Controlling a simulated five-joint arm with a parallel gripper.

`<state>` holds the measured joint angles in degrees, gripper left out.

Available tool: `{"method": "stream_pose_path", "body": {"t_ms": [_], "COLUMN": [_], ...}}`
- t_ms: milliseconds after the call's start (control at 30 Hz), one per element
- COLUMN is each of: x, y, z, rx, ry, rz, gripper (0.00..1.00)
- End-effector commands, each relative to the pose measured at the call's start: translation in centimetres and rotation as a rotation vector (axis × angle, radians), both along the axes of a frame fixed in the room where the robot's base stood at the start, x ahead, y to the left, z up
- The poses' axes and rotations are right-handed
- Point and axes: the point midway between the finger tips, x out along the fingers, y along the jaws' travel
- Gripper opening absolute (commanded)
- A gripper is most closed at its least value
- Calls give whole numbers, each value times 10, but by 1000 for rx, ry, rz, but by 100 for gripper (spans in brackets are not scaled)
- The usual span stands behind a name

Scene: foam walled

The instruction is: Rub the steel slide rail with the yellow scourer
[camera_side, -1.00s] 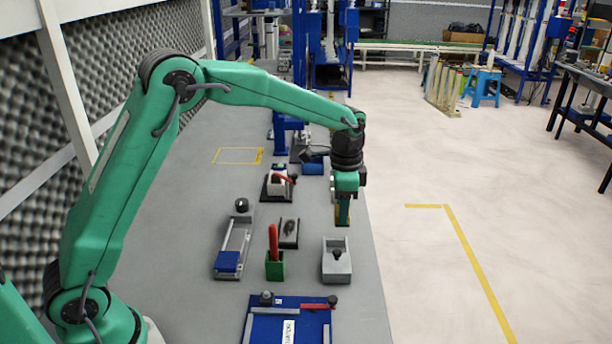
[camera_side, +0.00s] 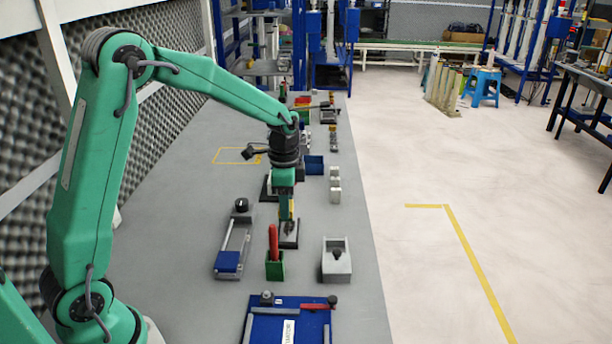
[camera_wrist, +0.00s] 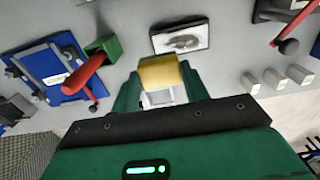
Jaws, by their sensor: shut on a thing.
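The steel slide rail (camera_side: 236,238) lies on the grey bench left of the green holder, with a blue block at its near end and a black knob at its far end. My gripper (camera_side: 287,217) is shut on the yellow scourer (camera_side: 291,209), to the right of the rail and apart from it. In the wrist view, the scourer (camera_wrist: 160,72) sits between the green fingers. The fingers partly hide it in the side view. I cannot clearly make out the slide rail in the wrist view.
A small dark plate (camera_side: 289,240) with a grey part lies beneath my gripper. A green holder (camera_side: 275,267) with a red handle and a grey box (camera_side: 337,262) stand nearer the camera. A blue fixture board (camera_side: 260,330) lies in front. Small pale blocks (camera_side: 335,183) stand behind.

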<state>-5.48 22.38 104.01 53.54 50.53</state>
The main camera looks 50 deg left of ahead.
Motion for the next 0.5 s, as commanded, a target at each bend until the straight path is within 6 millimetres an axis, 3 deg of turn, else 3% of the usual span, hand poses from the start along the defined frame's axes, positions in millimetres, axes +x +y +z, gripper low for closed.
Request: {"method": "stream_pose_path", "body": {"t_ms": [500], "x": [-1], "y": [0], "z": [-46], "rx": [-1], "ry": [4], "rz": [0], "gripper": [27]}}
